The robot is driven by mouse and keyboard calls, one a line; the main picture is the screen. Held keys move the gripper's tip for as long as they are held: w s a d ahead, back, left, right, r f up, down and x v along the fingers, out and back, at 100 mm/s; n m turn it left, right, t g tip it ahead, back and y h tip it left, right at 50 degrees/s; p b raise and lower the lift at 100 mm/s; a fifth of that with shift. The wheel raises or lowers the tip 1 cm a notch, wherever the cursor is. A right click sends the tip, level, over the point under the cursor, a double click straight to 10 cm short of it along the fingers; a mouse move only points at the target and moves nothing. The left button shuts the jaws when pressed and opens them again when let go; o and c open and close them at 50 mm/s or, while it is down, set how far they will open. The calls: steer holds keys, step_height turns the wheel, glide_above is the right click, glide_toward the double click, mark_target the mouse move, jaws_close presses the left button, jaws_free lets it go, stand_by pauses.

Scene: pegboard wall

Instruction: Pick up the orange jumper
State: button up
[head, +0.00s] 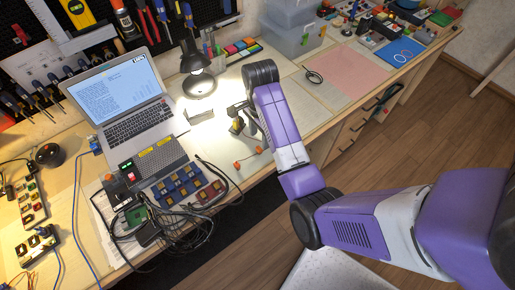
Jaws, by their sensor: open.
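Two small orange pieces lie on the pale bench top below my gripper, one at the left (236,165) and one at the right (259,150). They look like the orange jumper, but they are too small to tell whether they are joined. My gripper (238,121) is open above the bench, a little up and left of the right piece and apart from both. I cannot make out anything between its fingers.
A tangle of dark cables (165,230) and a blue module board (177,189) lie to the left. A laptop (120,95) and a lit lamp (198,82) stand behind. A pink mat (348,70) lies at the right. The bench's front edge is close.

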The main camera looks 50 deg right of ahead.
mark_target(259, 147)
step_height(259, 147, down, 8)
steer(key=shift+d+r+p, duration=0.1)
steer(key=shift+r+p, duration=0.15)
steer(key=shift+p, duration=0.3)
steer(key=shift+c, duration=0.4)
jaws_close()
